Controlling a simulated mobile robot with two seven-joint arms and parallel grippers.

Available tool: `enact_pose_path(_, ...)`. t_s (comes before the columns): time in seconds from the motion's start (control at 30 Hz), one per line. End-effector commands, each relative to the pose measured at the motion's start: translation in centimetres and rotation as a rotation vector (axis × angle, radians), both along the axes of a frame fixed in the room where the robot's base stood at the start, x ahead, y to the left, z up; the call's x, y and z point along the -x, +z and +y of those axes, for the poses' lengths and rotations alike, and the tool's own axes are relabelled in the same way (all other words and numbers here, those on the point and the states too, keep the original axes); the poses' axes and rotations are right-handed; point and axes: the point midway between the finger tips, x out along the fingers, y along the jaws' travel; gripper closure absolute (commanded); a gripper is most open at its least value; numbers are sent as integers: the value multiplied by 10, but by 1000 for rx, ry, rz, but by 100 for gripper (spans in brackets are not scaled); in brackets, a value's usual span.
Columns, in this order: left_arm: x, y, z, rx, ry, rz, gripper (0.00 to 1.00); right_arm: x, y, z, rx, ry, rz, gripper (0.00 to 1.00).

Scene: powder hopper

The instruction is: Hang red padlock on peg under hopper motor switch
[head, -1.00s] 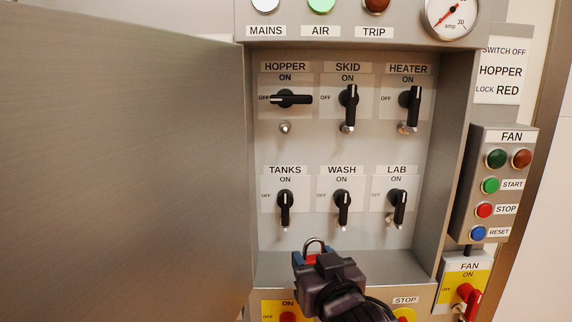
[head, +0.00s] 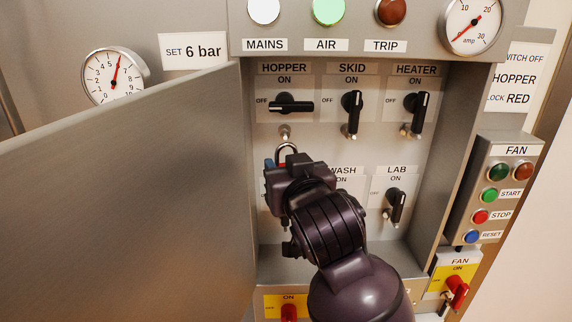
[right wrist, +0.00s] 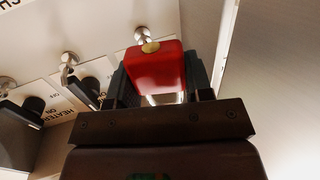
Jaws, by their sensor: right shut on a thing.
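My right gripper (head: 278,164) is shut on the red padlock, whose body shows in the right wrist view (right wrist: 156,69) between the fingers. In the head view only its grey shackle (head: 287,148) shows above the gripper; the body is hidden. The shackle is just below the peg (head: 285,131) under the HOPPER switch; I cannot tell whether they touch. In the right wrist view a peg (right wrist: 143,34) shows just beyond the padlock. The HOPPER switch (head: 292,106) handle lies horizontal, toward OFF. My left gripper is not in view.
The open cabinet door (head: 130,200) stands at the left. The SKID (head: 352,110) and HEATER (head: 417,108) switches, with pegs below, sit to the right. My right arm covers TANKS and most of WASH. The LAB switch (head: 396,204) and the cabinet's right wall (head: 452,150) bound the space.

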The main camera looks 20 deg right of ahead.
Motion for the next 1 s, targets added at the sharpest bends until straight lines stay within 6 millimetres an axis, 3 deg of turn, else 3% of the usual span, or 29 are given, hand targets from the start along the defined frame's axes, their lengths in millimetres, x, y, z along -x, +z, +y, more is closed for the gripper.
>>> enact_pose_path(1.0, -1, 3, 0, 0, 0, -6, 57, -47, -4, -14, 0, 0, -1, 78)
